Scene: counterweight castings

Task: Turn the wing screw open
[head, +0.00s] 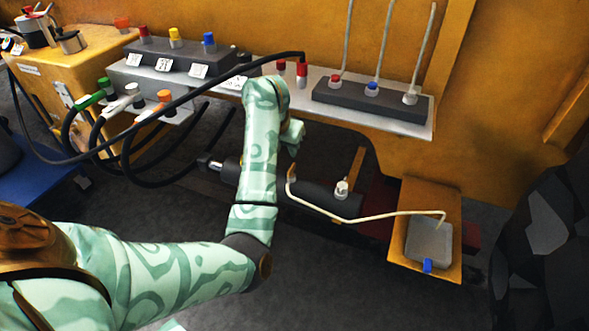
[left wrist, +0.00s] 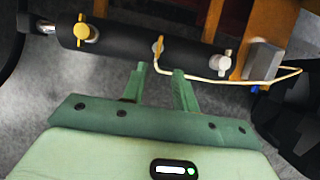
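A dark cylinder (head: 322,200) lies below the bench and crosses the top of the left wrist view (left wrist: 122,44). A narrow yellow-tan wing-like piece (left wrist: 158,47) stands at its middle, where a pale hose starts. A second, yellow winged piece (left wrist: 82,31) sits further left on it. I cannot tell for sure which is the wing screw. My left gripper (left wrist: 160,80) is open and empty, its fingers apart just short of the middle piece. In the head view my forearm hides the cylinder's left part. My right gripper is not in view.
A white fitting (head: 342,188) sits on the cylinder's right part. The pale hose (head: 385,214) runs to a grey container (head: 429,241) on a yellow shelf (head: 440,195). A grey bench ledge (head: 385,127) is above. Black cables (head: 160,181) hang at left.

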